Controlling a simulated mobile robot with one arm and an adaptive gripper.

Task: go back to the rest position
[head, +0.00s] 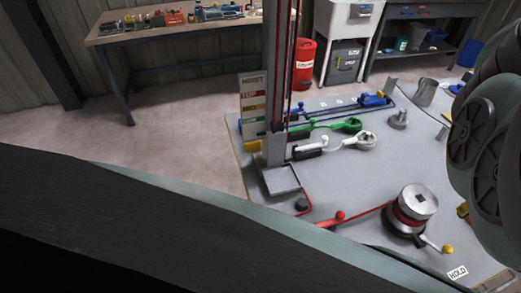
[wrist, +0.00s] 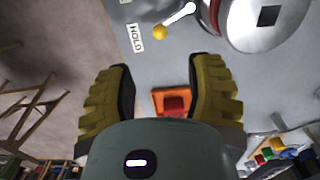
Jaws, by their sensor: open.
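My gripper (wrist: 163,75) shows in the wrist view, its two ribbed yellow-brown fingers spread wide apart with nothing held between them. Beyond the gap, an orange plate with a red block (wrist: 173,103) is on or near the grey deck. A silver winch drum (head: 417,203) with red line stands at the right of the head view; part of it shows at the top of the wrist view (wrist: 265,18). A lever with a yellow ball end (head: 447,249) is beside it, near a HOLD label (head: 457,272). The gripper is not visible in the head view.
The grey deck (head: 350,187) carries a mast (head: 277,90), a red-knobbed lever (head: 338,216), and green (head: 346,125), white (head: 360,140) and blue (head: 375,99) fittings. A workbench (head: 180,28) and red drum (head: 304,67) stand behind. Open floor (head: 170,130) lies left.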

